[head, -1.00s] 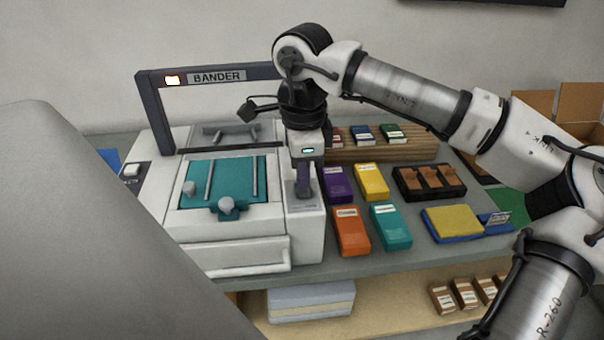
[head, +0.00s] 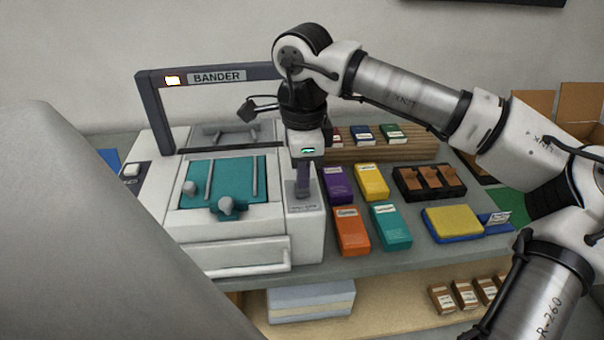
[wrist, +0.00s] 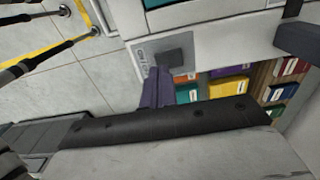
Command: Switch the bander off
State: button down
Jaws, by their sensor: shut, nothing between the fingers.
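The bander (head: 235,252) is a white machine with a teal bed and a dark arch labelled BANDER. My gripper (head: 303,188) is shut and empty, pointing down over the grey panel at the machine's right front. In the wrist view its fingers (wrist: 157,82) are beside a dark square switch (wrist: 172,57) on the light grey panel (wrist: 143,58). I cannot tell whether they touch it. In the head view the fingers hide the switch. The panel's lettering is too small to read.
Purple (head: 339,183), yellow (head: 371,181), orange (head: 351,231) and teal (head: 391,227) boxes stand close to the machine's right. A white button (head: 131,170) sits on a dark plate at its left. A wooden rack (head: 385,150) is behind the boxes.

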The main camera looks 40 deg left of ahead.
aim_at(303, 192)
dwell(0.5)
jog(key=shift+f+b, duration=1.2)
jog(key=shift+f, duration=0.2)
jog(key=shift+r+p, duration=2.35)
jog(key=shift+r, duration=1.15)
